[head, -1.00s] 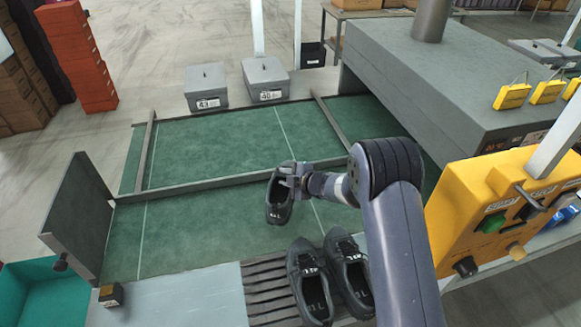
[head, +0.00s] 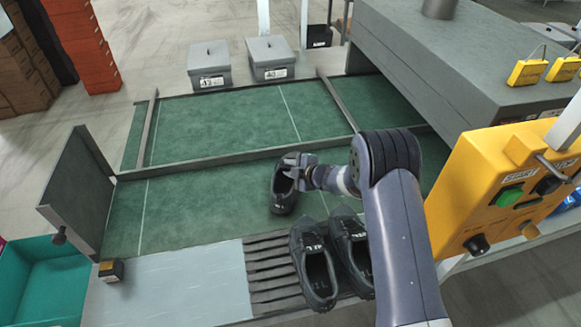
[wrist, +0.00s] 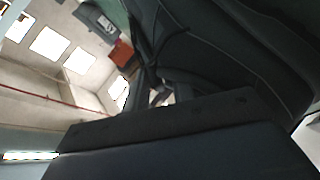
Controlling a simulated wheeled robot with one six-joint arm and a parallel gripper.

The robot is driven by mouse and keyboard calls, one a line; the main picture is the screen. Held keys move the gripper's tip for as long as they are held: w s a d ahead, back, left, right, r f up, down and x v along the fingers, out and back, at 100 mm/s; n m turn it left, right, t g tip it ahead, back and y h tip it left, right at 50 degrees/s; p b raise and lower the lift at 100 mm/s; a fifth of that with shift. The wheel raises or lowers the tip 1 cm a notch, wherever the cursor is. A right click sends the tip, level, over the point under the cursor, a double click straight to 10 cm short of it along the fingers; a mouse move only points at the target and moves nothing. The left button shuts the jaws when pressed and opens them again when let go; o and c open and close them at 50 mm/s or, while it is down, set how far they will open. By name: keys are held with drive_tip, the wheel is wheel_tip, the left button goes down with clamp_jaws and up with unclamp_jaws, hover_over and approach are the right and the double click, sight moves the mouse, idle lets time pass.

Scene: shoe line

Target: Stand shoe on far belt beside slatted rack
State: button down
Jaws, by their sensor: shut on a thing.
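A black shoe (head: 284,192) is held by my gripper (head: 292,168) over the near green belt lane (head: 190,210). The jaws are shut on its upper part. Whether its sole touches the belt I cannot tell. In the wrist view the dark shoe (wrist: 220,60) fills the top right, close to the camera. The slatted rack (head: 268,270) is at the near edge, with two more black shoes, one at its right part (head: 314,270) and one beside it (head: 352,250). The far green belt lane (head: 215,120) lies beyond a grey divider rail (head: 230,160).
A grey upright plate (head: 75,195) stands at the belt's left end. A grey tunnel housing (head: 450,75) and a yellow control box (head: 500,190) are at right. Two grey lidded boxes (head: 208,65) (head: 268,57) stand behind. The near lane left of the held shoe is clear.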

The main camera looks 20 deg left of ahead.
drive_tip(key=shift+f+b, duration=0.3)
drive_tip(key=shift+b, duration=0.1)
drive_tip(key=c, duration=1.1)
unclamp_jaws()
drive_tip(key=shift+c, duration=0.2)
drive_tip(key=shift+o, duration=0.2)
drive_tip(key=shift+s+f, duration=0.1)
drive_tip(key=shift+f, duration=0.2)
drive_tip(key=shift+s+d, duration=0.1)
drive_tip(key=shift+d, duration=0.05)
drive_tip(key=b+v, duration=0.2)
drive_tip(key=v, duration=0.8)
drive_tip(key=shift+d+r, duration=0.15)
drive_tip(key=shift+r, duration=0.45)
